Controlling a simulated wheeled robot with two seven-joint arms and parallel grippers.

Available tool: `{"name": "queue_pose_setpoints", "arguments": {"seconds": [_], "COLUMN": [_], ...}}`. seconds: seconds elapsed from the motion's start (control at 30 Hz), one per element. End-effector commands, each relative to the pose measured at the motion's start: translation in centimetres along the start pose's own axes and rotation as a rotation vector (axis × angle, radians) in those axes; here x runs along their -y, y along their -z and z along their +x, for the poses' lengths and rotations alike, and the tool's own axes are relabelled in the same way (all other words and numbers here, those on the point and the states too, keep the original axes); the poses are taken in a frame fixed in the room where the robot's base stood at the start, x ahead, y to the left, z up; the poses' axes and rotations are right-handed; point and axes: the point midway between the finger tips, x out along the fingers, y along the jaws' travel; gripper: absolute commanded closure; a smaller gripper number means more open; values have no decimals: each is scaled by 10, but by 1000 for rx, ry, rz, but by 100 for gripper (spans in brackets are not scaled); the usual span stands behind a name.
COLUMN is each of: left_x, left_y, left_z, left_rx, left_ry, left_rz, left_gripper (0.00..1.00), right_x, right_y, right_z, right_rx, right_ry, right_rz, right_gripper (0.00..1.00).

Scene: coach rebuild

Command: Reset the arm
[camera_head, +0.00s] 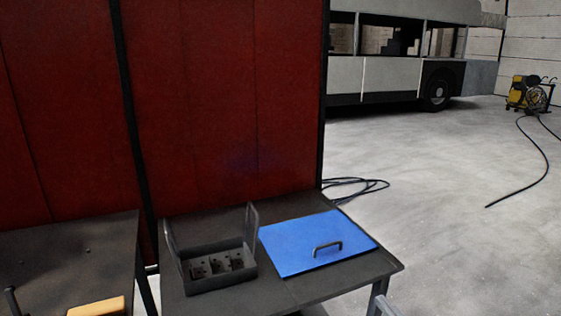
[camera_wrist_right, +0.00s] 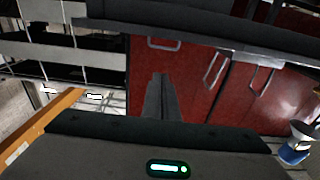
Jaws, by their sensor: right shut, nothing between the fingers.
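My right gripper (camera_wrist_right: 160,80) shows in the right wrist view as two dark fingers pressed together, with nothing between them. Red cabinet fronts with metal handles (camera_wrist_right: 213,72) lie beyond the fingertips, and I see no contact. In the head view, only a small grey piece at the bottom edge, right of the table leg, may be part of my right arm; its fingers cannot be made out there. My left gripper is not in view.
A dark table (camera_head: 340,278) bears an open dark tray (camera_head: 222,281) with uprights and a blue panel (camera_head: 290,246) with a handle. Another dark table (camera_head: 65,250) stands left. Red screens (camera_head: 220,100) rise behind. Floor (camera_head: 450,220) at right is mostly clear, except a cable (camera_head: 541,150).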

Motion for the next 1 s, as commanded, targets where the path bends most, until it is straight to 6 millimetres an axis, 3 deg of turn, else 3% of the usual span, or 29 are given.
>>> {"name": "queue_pose_setpoints", "arguments": {"seconds": [0.37,0.57,0.77,1.0], "left_x": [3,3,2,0], "left_y": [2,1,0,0], "left_z": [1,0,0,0], "left_rx": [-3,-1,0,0], "left_ry": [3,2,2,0], "left_rz": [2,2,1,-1], "left_gripper": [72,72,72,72], "right_x": [0,3,17,59], "right_y": [-56,-110,-188,-313], "right_z": [-11,-26,-56,-128], "right_rx": [86,171,303,540], "right_ry": [-45,-82,-127,-174], "right_rz": [8,14,24,43], "right_gripper": [100,100,100,100]}}
